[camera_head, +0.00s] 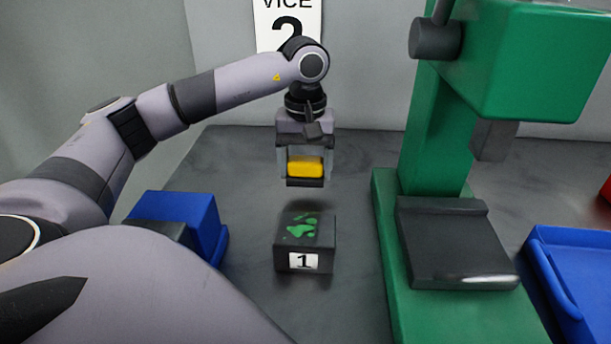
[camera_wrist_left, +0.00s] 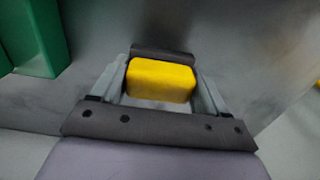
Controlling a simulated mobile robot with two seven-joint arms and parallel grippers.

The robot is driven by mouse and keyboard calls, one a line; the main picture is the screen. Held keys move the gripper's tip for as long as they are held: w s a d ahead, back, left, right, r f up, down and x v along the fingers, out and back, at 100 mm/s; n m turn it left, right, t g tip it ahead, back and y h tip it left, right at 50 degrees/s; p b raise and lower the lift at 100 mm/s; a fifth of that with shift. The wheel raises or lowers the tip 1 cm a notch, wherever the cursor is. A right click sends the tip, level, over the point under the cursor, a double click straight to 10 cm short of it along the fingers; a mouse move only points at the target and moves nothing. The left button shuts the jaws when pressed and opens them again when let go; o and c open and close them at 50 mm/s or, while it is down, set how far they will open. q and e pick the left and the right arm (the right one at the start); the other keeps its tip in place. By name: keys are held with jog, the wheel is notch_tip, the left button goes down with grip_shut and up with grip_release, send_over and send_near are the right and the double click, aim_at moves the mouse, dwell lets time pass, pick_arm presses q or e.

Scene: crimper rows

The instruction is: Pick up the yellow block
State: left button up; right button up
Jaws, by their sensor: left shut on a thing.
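The yellow block (camera_head: 306,167) is held between the fingers of my left gripper (camera_head: 305,172). The gripper is shut on it and points down, with the block up in the air above a dark box marked 1. In the left wrist view the yellow block (camera_wrist_left: 160,80) sits between the two grey fingers of the left gripper (camera_wrist_left: 160,84), with the grey table surface beyond. My right gripper is not in view.
The dark box (camera_head: 305,243) with green patches on top stands on the grey table (camera_head: 350,180). A green press (camera_head: 435,150) with a dark plate stands to the right. A blue bin (camera_head: 175,215) is at left, and a blue tray (camera_head: 575,265) is at far right.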

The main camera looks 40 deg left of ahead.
aim_at(306, 158)
pick_arm(q)
notch_tip(306, 158, up, 8)
jog(key=shift+f+p, duration=0.1)
jog(key=shift+p, duration=0.25)
notch_tip(306, 158, up, 9)
jog(key=p, duration=0.4)
jog(key=shift+o, duration=1)
jog(key=shift+c, duration=0.2)
jog(key=shift+s, duration=0.15)
